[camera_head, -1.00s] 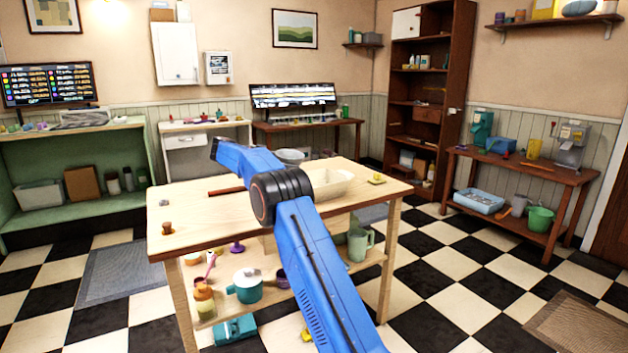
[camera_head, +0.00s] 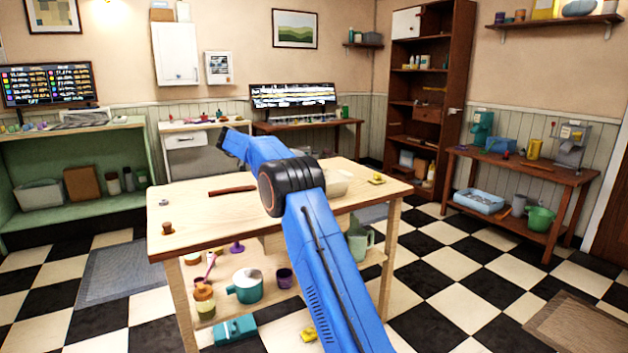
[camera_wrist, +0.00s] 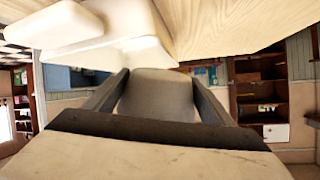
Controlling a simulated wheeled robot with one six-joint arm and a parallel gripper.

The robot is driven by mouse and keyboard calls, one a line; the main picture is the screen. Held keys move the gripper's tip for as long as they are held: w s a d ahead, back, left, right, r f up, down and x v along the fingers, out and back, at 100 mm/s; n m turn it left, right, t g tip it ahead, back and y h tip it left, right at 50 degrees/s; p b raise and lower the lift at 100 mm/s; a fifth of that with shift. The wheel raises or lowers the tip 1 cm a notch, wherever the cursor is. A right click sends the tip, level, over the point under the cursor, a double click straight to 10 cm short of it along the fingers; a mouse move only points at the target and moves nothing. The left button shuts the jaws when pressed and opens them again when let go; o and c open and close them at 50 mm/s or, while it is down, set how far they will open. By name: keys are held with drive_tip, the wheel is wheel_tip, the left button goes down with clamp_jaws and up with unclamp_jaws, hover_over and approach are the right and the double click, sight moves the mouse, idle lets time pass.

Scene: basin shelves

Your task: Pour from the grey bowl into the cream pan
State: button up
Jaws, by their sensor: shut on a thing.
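The grey bowl (camera_wrist: 160,92) is between the two dark fingers of my gripper (camera_wrist: 158,78) in the wrist view, and the gripper is shut on it. In the wrist view the cream pan (camera_wrist: 60,25) shows at the upper left, close to the bowl. That view appears upside down, with the tabletop at the top. In the head view the cream pan (camera_head: 338,187) is on the wooden table, partly hidden behind my blue arm. The bowl and gripper are hidden there. I cannot see into the bowl or tell whether anything flows from it.
The wooden table (camera_head: 190,215) also bears a brown stick (camera_head: 232,191), a small brown item (camera_head: 167,228) and a yellow item (camera_head: 377,179) near its right corner. Its left part is mostly clear. A teal pot (camera_head: 246,286) stands on the lower shelf.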

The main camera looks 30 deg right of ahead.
drive_tip(key=shift+s+d+r+m+t+y, duration=0.6)
drive_tip(key=shift+s+d+r+t+y, duration=0.3)
drive_tip(key=shift+s+y, duration=0.2)
idle(4.6)
drive_tip(key=shift+s+d+r+m+t+y, duration=0.15)
drive_tip(key=shift+s+r+m+t+y, duration=0.15)
drive_tip(key=shift+r+t+y, duration=0.15)
idle(1.8)
